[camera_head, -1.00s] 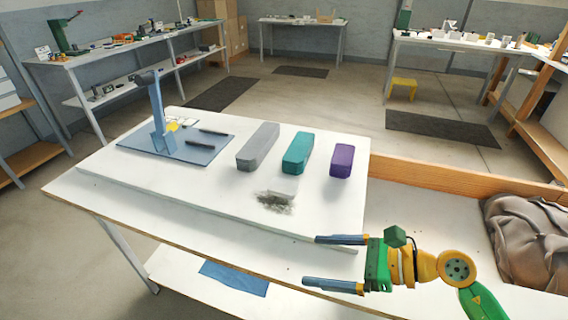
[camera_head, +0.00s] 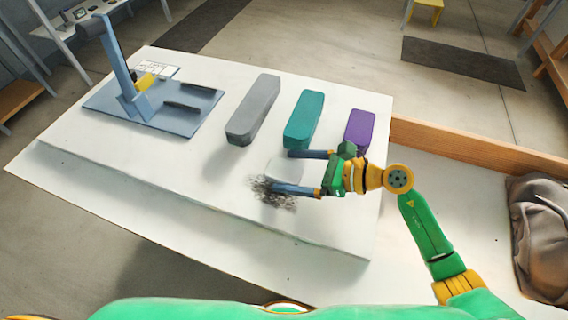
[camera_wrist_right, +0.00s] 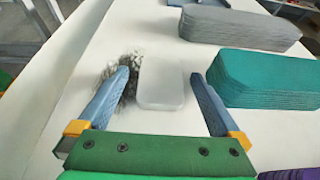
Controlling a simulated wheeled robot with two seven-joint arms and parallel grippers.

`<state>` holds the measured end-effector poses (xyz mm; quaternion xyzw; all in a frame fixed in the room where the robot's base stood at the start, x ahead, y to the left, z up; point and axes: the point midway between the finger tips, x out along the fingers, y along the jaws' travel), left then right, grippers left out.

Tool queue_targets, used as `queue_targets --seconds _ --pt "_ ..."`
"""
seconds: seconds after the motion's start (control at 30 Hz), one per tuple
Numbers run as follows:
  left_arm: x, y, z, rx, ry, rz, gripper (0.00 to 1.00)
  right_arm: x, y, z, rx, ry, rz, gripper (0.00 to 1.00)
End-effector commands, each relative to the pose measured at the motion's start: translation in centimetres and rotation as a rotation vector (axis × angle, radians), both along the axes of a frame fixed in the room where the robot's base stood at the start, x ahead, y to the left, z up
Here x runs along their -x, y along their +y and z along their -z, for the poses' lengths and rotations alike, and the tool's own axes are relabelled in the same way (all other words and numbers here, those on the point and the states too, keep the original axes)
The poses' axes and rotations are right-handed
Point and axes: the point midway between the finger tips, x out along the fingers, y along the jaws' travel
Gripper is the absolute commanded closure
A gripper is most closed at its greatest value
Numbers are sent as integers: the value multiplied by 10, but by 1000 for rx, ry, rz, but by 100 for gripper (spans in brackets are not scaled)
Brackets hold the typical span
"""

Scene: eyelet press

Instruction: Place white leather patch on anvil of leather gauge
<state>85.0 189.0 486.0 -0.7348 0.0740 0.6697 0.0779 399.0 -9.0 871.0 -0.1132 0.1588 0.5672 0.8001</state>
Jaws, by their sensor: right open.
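The white leather patch (camera_wrist_right: 162,82) is a pale rounded rectangle on the white board, seen in the right wrist view between my fingers. In the head view it is faint (camera_head: 286,168) against the board. My right gripper (camera_head: 306,173) is open, with one finger on each side of the patch; a gap shows on both sides in the wrist view (camera_wrist_right: 162,95). The leather gauge (camera_head: 130,70) is a blue press-like tool with an upright post, a yellow part and a flat blue base (camera_head: 185,122) at the left. Its anvil is not clear to me. My left gripper is not in view.
Grey (camera_head: 254,110), teal (camera_head: 304,118) and purple (camera_head: 360,130) blocks lie behind the patch. A dark scruffy smudge (camera_head: 272,193) is beside one finger. A wooden rail (camera_head: 480,149) and crumpled brown cloth (camera_head: 540,235) are at the right. The board's front left is clear.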

Motion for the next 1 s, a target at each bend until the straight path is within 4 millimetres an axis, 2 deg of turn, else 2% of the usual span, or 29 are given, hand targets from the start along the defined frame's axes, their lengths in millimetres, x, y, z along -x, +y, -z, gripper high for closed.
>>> queue_targets --seconds 0.2,0.23,0.53,0.83,1.0 --pt "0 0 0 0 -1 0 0 -1 3 3 2 0 0 0" --pt "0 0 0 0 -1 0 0 -1 2 3 2 0 0 3" --pt "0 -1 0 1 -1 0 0 -1 2 2 2 1 0 84" --pt "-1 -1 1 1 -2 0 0 -1 2 -1 1 -1 0 84" --pt "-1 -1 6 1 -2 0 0 -1 2 -26 3 -9 -3 84"
